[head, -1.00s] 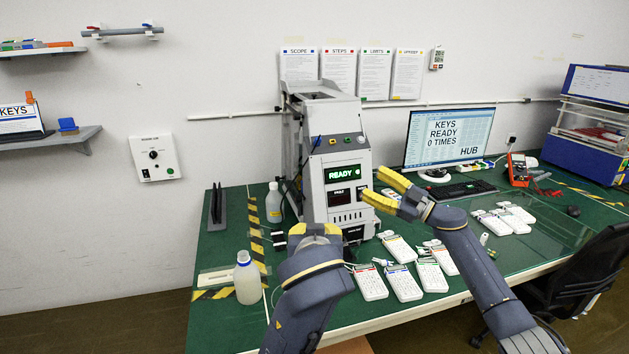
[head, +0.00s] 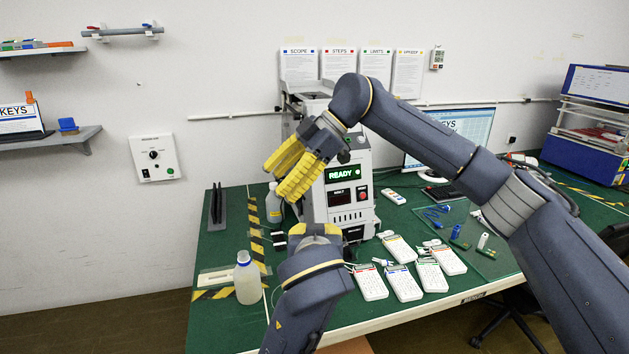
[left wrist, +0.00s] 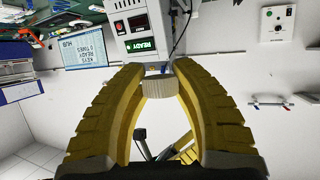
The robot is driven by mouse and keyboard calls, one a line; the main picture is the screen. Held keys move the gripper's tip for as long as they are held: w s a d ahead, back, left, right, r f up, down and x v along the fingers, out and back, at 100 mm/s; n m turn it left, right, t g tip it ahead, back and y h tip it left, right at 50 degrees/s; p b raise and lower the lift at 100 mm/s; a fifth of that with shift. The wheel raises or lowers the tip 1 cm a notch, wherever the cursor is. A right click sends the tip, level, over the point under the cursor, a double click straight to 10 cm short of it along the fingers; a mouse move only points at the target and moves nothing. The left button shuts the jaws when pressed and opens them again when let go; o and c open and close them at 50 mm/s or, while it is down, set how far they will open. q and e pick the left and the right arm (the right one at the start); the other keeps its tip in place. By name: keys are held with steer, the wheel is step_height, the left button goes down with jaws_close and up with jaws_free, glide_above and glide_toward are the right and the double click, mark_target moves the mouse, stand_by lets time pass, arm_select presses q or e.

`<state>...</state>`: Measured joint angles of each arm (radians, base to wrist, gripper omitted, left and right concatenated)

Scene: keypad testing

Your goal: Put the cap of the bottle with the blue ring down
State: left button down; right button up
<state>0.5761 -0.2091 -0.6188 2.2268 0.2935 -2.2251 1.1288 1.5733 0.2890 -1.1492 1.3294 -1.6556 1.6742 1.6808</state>
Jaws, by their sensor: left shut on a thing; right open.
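My left gripper (head: 315,230) is low in front of the grey test machine. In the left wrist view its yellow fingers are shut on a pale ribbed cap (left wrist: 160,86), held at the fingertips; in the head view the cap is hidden. My right gripper (head: 275,182) is open, its yellow fingers pointing down and left at the machine's left front, by the rear bottle (head: 274,207), which it partly overlaps in the picture. Another translucent bottle (head: 247,282) stands upright at the table's front left.
The test machine (head: 347,196) with a green READY display stands behind the left gripper. Several white keypads (head: 403,283) lie to the right of it. A pale flat piece (head: 215,277) lies left of the front bottle. Green table (head: 215,322) is bare at the front left.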

steer(key=s+d+r+m+t+h, duration=0.2)
steer(key=s+d+m+h, duration=0.25)
steer(key=d+h, duration=0.35)
steer(key=shift+m+h, duration=0.35)
steer(key=shift+h, duration=0.05)
steer(key=f, duration=0.8)
steer(key=a+f, duration=0.1)
steer(key=f, duration=0.3)
steer(key=shift+w, duration=0.35)
steer(key=shift+d, duration=0.1)
jaws_close()
jaws_free()
steer(key=shift+r, duration=0.15)
